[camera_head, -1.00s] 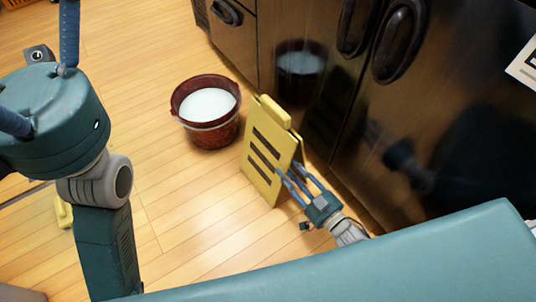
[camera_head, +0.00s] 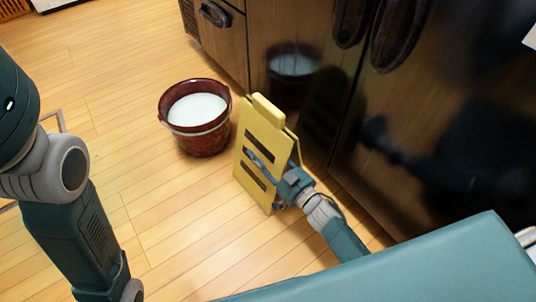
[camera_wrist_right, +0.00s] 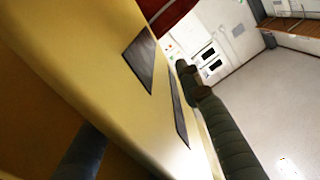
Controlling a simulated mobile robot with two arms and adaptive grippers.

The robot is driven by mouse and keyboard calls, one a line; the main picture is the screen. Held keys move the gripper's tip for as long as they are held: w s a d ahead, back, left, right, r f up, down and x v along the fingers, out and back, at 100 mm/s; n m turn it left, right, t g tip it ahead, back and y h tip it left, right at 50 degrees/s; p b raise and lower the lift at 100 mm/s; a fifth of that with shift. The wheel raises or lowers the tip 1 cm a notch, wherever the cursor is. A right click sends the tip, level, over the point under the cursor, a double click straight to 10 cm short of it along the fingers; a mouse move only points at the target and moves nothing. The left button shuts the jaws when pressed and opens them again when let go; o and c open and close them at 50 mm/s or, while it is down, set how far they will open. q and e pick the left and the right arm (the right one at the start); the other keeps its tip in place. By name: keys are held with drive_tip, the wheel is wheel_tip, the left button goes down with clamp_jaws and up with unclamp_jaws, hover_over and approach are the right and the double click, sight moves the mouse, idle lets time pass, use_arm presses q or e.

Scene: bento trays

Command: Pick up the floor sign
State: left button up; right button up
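The floor sign (camera_head: 248,163) is a yellow folding A-frame with dark slots. It stands on the wooden floor beside the bucket. My right gripper (camera_head: 268,170) is at the sign's lower right edge. One blue finger lies across the front panel; the other is hidden behind it. In the right wrist view, the sign's yellow panel (camera_wrist_right: 75,60) fills the left side, with a dark finger along its slotted face and a blue finger below at the other side. I cannot tell whether the fingers press on the panel. My left gripper is out of view.
A dark red bucket (camera_head: 203,140) of white liquid stands close left of the sign. A dark, shiny cabinet front (camera_head: 335,125) rises just behind and right of it.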

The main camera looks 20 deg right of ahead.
drive_tip(key=shift+w+a, duration=0.15)
drive_tip(key=shift+w, duration=0.25)
drive_tip(key=shift+c, duration=0.6)
clamp_jaws()
drive_tip(key=shift+r, duration=0.2)
